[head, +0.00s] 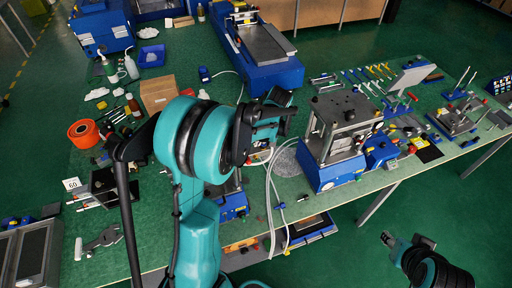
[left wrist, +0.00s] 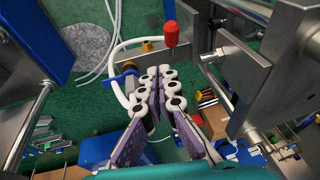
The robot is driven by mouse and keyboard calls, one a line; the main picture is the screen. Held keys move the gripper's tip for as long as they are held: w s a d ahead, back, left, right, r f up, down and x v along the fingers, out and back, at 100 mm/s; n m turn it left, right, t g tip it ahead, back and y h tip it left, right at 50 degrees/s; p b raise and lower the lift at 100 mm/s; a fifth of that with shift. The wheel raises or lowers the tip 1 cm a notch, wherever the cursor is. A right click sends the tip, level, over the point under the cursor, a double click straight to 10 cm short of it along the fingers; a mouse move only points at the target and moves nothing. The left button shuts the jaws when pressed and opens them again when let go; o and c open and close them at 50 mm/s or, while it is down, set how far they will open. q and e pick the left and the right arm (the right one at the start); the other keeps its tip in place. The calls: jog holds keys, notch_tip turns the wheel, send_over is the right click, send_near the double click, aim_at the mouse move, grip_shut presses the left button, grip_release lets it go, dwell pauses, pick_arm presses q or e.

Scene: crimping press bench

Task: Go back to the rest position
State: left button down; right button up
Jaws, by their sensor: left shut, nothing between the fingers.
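My left arm comes up through the middle of the head view. Its gripper (head: 268,116) is above the bench, left of a metal press with a blue base (head: 325,178). In the left wrist view the left gripper's purple fingers with white links (left wrist: 160,74) are closed together, with nothing between them. They point into a space between metal frames, below a red knob (left wrist: 171,33). My right arm shows low at the right of the head view, over the floor off the bench. Its gripper (head: 391,240) is small and dark, so its opening is unclear.
The green bench (head: 215,85) is crowded. A blue machine with a grey plate (head: 265,45) stands behind. Hand tools (head: 368,73) lie at right. Pale hoses (head: 270,215) run beside the press. Floor is open at lower right.

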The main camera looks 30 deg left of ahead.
pick_arm(q)
jog(key=s+a+v, duration=0.1)
jog(key=v, duration=0.6)
jog(key=s+d+f+m+t+h+b, duration=0.1)
jog(key=s+d+f+m+t+b, duration=0.2)
jog(key=s+d+f+m+b, duration=0.2)
jog(key=s+d+f+m+t+h+b, duration=0.2)
jog(key=s+d+f+m+b, duration=0.3)
jog(key=s+f+b, duration=0.5)
jog(key=s+d+t+b, duration=0.1)
jog(key=s+d+b, duration=0.1)
jog(key=s+b, duration=0.1)
jog(key=shift+d+f+t+h+b, duration=0.2)
jog(key=shift+f+t+h+b, duration=0.15)
jog(key=shift+b, duration=0.35)
pick_arm(e)
notch_tip(320, 180, down, 19)
jog(key=shift+s+a, duration=0.25)
jog(key=shift+s, duration=0.1)
